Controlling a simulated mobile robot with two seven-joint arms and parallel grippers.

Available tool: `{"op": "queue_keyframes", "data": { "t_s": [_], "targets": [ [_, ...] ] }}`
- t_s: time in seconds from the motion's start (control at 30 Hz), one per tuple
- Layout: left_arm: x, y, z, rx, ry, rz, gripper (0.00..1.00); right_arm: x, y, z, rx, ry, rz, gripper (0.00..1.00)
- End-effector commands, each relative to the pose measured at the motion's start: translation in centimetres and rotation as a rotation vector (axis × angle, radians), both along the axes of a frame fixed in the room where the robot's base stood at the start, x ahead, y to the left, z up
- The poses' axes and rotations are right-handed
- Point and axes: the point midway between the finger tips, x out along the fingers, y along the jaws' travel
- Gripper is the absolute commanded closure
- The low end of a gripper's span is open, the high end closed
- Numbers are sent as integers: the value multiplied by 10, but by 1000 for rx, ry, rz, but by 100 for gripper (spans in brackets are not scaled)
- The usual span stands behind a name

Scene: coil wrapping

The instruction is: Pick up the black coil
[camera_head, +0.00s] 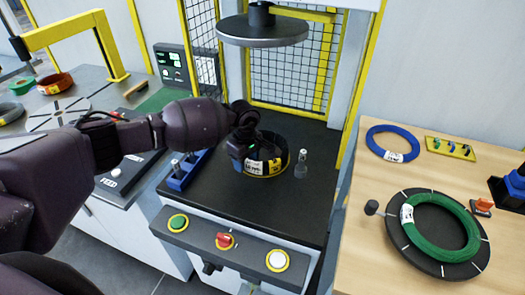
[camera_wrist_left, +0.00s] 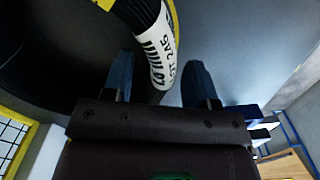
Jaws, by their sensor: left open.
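The black coil (camera_head: 281,163), with yellow bands and a white label, lies on the dark top of the machine table (camera_head: 210,205), under the round press plate (camera_head: 262,32). My left gripper (camera_head: 247,160) is lowered at the coil's left side and hides part of it. In the left wrist view, the coil (camera_wrist_left: 140,14) runs down between the two fingers of my left gripper (camera_wrist_left: 160,82). Its white label (camera_wrist_left: 160,52) faces the camera, and the fingers stand apart on either side with gaps. My right gripper does not show.
A small bottle-like post (camera_head: 301,165) stands right of the coil. A blue holder (camera_head: 186,170) is at the left. The wooden table (camera_head: 365,250) at right carries a blue coil (camera_head: 372,142) and a green coil (camera_head: 413,237) on a black turntable. Yellow-framed mesh closes the back.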

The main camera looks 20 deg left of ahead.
Motion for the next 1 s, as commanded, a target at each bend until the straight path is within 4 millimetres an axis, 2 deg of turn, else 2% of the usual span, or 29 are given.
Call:
{"op": "queue_keyframes", "data": {
  "t_s": [0.1,0.33,0.7,1.0],
  "targets": [
    [0,1,-8,1,1,0,47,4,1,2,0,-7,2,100],
    [0,0,-9,1,0,0,47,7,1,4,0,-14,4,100],
    [0,0,-8,1,0,0,100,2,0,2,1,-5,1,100],
    [0,0,-8,1,0,0,100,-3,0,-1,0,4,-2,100]
  ]
}}
